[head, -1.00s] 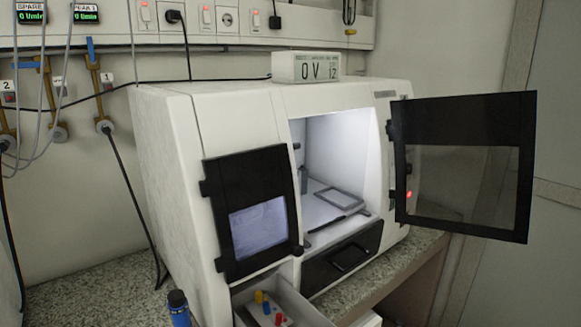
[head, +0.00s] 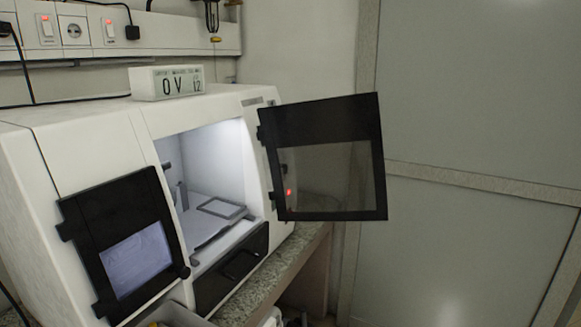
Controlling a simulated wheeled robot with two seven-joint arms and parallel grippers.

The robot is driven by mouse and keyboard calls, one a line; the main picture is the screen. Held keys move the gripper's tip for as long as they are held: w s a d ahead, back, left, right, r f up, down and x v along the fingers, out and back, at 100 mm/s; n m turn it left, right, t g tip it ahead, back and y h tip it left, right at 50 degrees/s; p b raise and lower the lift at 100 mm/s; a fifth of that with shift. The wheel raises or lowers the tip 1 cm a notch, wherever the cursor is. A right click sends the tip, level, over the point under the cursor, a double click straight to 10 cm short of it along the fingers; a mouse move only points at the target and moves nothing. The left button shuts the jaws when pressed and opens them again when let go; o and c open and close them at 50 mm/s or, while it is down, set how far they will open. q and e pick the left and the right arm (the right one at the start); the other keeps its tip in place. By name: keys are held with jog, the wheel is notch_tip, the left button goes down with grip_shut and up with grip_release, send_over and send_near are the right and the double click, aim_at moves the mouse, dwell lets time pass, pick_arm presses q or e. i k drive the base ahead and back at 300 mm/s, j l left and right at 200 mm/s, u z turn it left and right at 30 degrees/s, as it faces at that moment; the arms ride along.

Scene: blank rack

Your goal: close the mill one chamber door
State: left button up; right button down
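The mill (head: 100,128) is a white machine on the counter. Its chamber door (head: 325,170), a black frame with a see-through window, stands swung wide open on the right side of the chamber opening. The lit chamber (head: 222,155) is exposed and shows a flat plate with a square frame inside. A second black door (head: 125,240) with a small window, on the left of the front, lies shut against the machine. Neither of my grippers is in view.
A small display box (head: 166,83) sits on top of the machine. A black drawer front (head: 230,270) is below the chamber. The speckled counter (head: 270,277) ends at the machine's right. Pale wall panels (head: 480,110) stand behind the open door, with clear space in front.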

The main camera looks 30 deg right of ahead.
aim_at(353, 117)
jog(key=l+u, duration=0.35)
jog(key=i+l+u, duration=0.1)
jog(key=l+u, duration=0.45)
jog(key=u, duration=0.15)
